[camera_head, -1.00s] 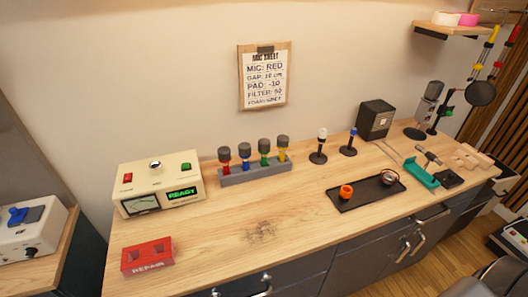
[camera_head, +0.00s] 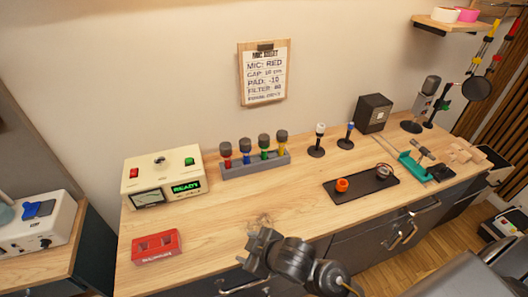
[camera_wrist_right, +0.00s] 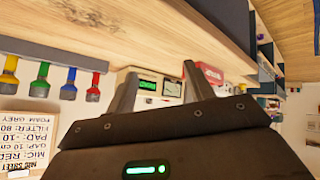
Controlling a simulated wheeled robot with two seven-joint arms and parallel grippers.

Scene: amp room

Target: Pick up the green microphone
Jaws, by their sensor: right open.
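The green microphone (camera_head: 264,142) has a dark grey head and a green body. It stands upright in the grey rack (camera_head: 240,170), between the blue microphone (camera_head: 245,148) and the yellow microphone (camera_head: 282,139). The red microphone (camera_head: 225,152) is at the rack's left end. In the right wrist view, which is upside down, the green microphone (camera_wrist_right: 40,80) hangs at the left. My right gripper (camera_head: 260,243) is at the bench's front edge, well in front of the rack and apart from it. Its fingers (camera_wrist_right: 160,72) are open and empty. My left gripper is out of view.
A cream meter box (camera_head: 163,185) and a red repair box (camera_head: 156,247) stand left. A black tray (camera_head: 362,196) with an orange item (camera_head: 342,185) is right. Two stand microphones (camera_head: 317,146) are right of the rack. Bench between rack and gripper is mostly clear.

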